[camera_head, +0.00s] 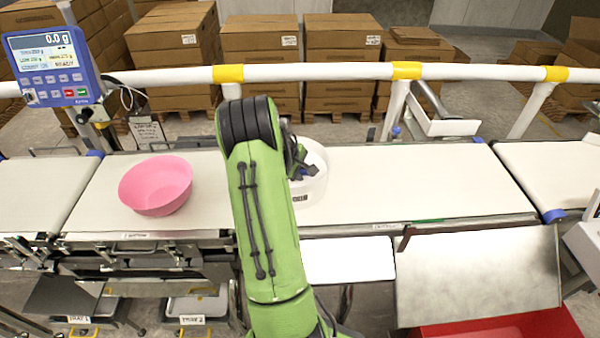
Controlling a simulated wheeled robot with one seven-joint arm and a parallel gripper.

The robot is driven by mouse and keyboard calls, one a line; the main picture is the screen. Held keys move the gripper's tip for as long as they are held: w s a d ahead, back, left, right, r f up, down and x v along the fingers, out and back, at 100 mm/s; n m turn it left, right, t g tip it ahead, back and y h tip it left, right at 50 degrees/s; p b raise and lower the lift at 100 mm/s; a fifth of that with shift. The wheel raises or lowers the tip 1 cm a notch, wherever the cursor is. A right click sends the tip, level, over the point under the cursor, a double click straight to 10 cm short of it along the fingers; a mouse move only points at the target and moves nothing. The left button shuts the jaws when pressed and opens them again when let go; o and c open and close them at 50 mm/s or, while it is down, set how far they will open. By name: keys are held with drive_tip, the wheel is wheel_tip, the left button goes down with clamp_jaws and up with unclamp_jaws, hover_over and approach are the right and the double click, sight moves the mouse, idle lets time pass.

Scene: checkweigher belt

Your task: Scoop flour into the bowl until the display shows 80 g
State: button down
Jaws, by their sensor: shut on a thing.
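A pink bowl (157,184) stands upright on the left part of the white belt, and no flour shows in it. The blue display unit (52,66) at upper left reads 0.0 g. A round white tub (312,190) with a label stands on the belt right of the bowl, partly behind my green arm. My gripper (301,171) is at the tub's opening, mostly hidden by my arm. It is shut on a small dark blue piece, apparently the scoop's handle. The scoop's head and the tub's contents are hidden.
A white rail (320,72) with yellow bands runs behind the belt (410,184). Cardboard boxes (175,45) are stacked beyond it. A metal chute (478,275) and a red bin (505,328) are at front right. The belt right of the tub is clear.

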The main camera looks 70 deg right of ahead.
wheel_tip(320, 180, up, 12)
drive_tip(key=p, duration=0.8)
drive_tip(key=shift+f, duration=0.25)
